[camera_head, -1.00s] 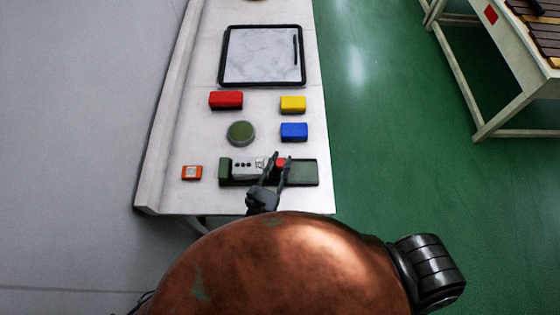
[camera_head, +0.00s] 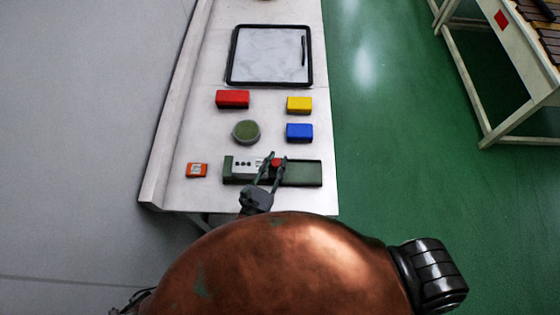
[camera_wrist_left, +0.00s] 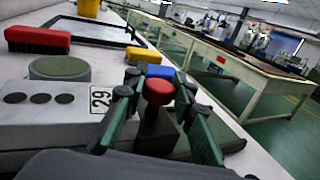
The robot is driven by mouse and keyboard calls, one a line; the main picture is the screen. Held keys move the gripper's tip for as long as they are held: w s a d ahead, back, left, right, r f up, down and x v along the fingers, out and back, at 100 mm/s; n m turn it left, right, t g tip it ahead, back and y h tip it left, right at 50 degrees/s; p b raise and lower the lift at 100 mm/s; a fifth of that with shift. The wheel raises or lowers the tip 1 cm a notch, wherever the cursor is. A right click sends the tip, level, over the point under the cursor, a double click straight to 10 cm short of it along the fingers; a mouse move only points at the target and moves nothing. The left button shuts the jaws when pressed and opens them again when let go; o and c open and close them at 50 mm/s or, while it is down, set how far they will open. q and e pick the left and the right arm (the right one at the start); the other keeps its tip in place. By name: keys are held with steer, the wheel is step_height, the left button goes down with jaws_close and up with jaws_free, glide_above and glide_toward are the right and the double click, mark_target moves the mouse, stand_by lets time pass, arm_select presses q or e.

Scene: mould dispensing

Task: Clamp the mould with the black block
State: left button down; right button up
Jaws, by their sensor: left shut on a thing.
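The grey mould (camera_head: 243,163), with a row of dark round holes, sits at the left of a dark green fixture base (camera_head: 306,173). In the left wrist view the mould (camera_wrist_left: 40,112) carries a "29" label at its right end. The black block (camera_wrist_left: 155,132) has a round red knob (camera_head: 276,162) on top and stands on the base just right of the mould. My left gripper (camera_head: 271,168) is shut on the black block, one finger on each side. Its left finger hides the gap between block and mould, so I cannot tell if they touch. My right gripper is not in view.
A small orange item (camera_head: 197,170) lies left. The table's right edge is close to the fixture.

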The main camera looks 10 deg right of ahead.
mark_target(276, 162)
arm_select(q)
steer(key=c, duration=1.7)
jaws_free()
steer(key=shift+o, duration=0.6)
step_height(276, 162, up, 10)
steer(key=shift+r, duration=0.1)
